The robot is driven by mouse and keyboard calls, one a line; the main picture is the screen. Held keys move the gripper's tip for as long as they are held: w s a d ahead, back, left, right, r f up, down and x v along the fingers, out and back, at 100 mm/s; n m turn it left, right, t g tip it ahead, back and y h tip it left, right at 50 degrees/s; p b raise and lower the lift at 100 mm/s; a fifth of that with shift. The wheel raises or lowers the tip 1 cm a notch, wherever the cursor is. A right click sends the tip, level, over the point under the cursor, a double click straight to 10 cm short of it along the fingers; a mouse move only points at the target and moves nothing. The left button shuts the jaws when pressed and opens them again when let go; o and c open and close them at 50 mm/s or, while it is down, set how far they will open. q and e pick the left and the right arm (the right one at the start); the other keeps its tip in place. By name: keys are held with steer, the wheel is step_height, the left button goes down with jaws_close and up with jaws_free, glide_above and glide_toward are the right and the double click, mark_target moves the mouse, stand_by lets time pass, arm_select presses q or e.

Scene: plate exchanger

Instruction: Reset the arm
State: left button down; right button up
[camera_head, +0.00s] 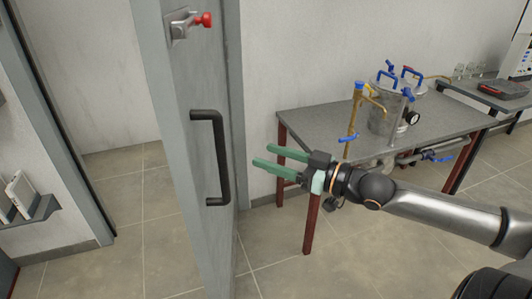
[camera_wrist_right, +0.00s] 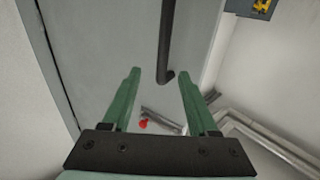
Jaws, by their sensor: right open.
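My right gripper (camera_head: 262,156) is open and empty, with its green fingers pointing left toward the door. In the right wrist view the two green fingers of the gripper (camera_wrist_right: 160,77) are spread with nothing between them. The grey door (camera_head: 182,130) stands open, with a black bar handle (camera_head: 221,160) and a metal latch with a red knob (camera_head: 204,20) near its top. The gripper is to the right of the handle and apart from it. The handle (camera_wrist_right: 167,40) and red knob (camera_wrist_right: 143,123) also show in the right wrist view. My left gripper is not in view.
A grey table (camera_head: 335,125) with dark red legs stands at the right, behind my right arm. It bears a steel vessel (camera_head: 385,115) with blue-handled valves and a brass pipe (camera_head: 357,110). A shelf (camera_head: 35,210) is at the left. Tiled floor lies between door and table.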

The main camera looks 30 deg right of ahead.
steer(key=s+f+m+g+h+p, duration=0.1)
steer(key=s+f+m+h, duration=0.2)
steer(key=f, duration=0.9)
steer(key=s+f+g+h+p, duration=0.15)
steer(key=s+f, duration=0.35)
steer(key=f, duration=0.6)
steer(key=s+a+f+g+h, duration=0.1)
steer(key=s+a+f+g, duration=0.3)
steer(key=s+a+f, duration=0.6)
steer(key=a+f, duration=0.2)
steer(key=a, duration=0.1)
steer(key=shift+s+a+f+m, duration=0.15)
steer(key=shift+s+f+m, duration=0.1)
steer(key=shift+f+m, duration=0.1)
steer(key=shift+h, duration=0.25)
